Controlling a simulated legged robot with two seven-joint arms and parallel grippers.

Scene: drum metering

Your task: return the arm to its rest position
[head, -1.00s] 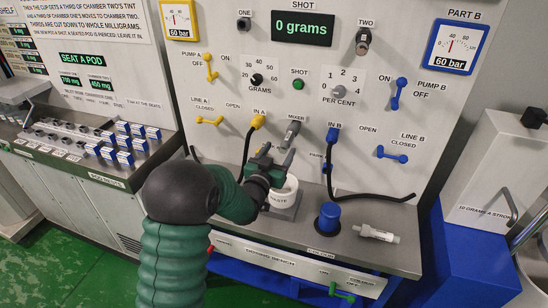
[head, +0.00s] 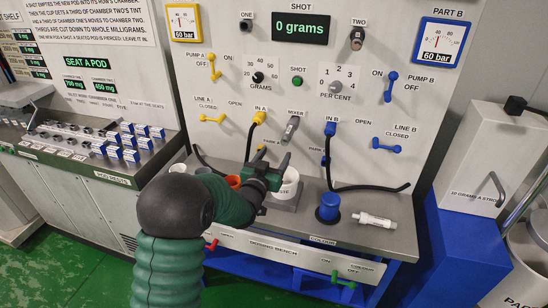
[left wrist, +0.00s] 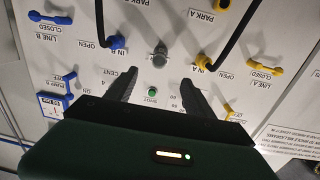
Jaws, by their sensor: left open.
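My left gripper (head: 270,168) is open and empty in the head view. It is over the front of the dosing bench, just left of the white waste cup (head: 289,184), which it partly overlaps in the picture. The left wrist view shows its two spread fingers (left wrist: 157,88) against the panel, with nothing between them. My green left arm comes up from the bottom of the head view and bends to the right. My right gripper is not in view.
An orange-red object (head: 233,181) is partly hidden. A blue cabinet is at right.

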